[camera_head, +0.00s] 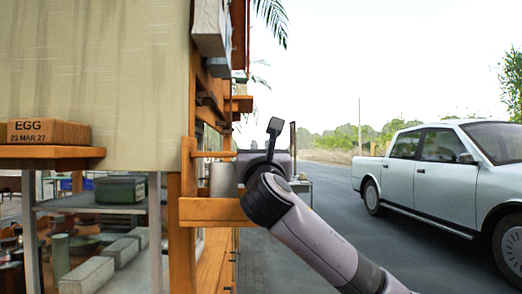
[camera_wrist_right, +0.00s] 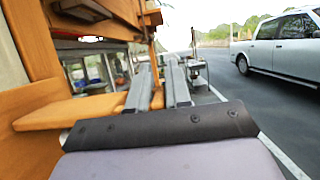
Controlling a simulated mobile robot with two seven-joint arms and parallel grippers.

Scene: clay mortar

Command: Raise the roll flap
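The roll flap (camera_head: 95,85) is a beige cloth sheet hanging down at the left of the head view, over the stall's opening. Its lower edge hangs to just below the wooden shelf at left. A thin orange wooden rod (camera_head: 213,154) sticks out from the stall's side post toward my right gripper. My right gripper is at the stall's side, mostly hidden behind my wrist in the head view. In the right wrist view, the fingers of my right gripper (camera_wrist_right: 158,78) stand apart with orange wood between them; whether they press on it is unclear. My left gripper is out of view.
An orange wooden ledge (camera_head: 212,211) lies below the gripper, with a grey cylinder (camera_head: 222,180) above it. A brown EGG box (camera_head: 48,132) sits on the left shelf (camera_head: 40,158). A white pickup (camera_head: 440,172) stands on the open road at right.

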